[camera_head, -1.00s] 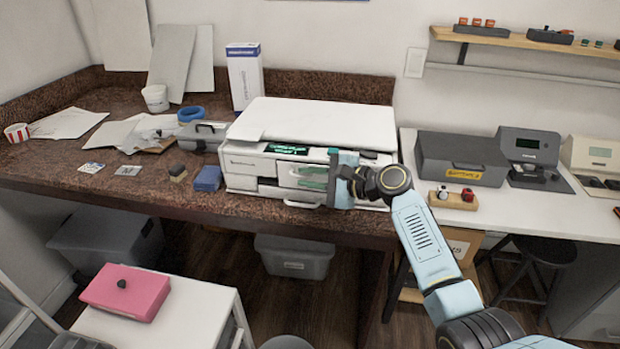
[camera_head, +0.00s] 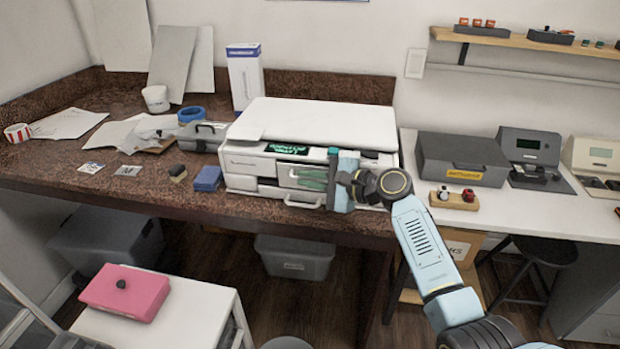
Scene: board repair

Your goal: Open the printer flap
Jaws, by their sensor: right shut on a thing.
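The white printer (camera_head: 330,122) stands on the brown granite counter, its lid closed flat. Its front has a small lit green display (camera_head: 287,150) and a flap (camera_head: 300,174) with a greenish panel behind or on it. A handle shows at the lower front of the printer. My right gripper (camera_head: 330,180) is at the printer's front, right of the middle, shut on the printer flap; its fingertips are partly hidden by the hand. My left gripper is not in view.
A grey toolbox (camera_head: 202,137) and a blue block (camera_head: 207,178) sit left of the printer. A dark grey case (camera_head: 462,158) stands on the white table at right. A pink box (camera_head: 124,292) lies on a white cart at lower left.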

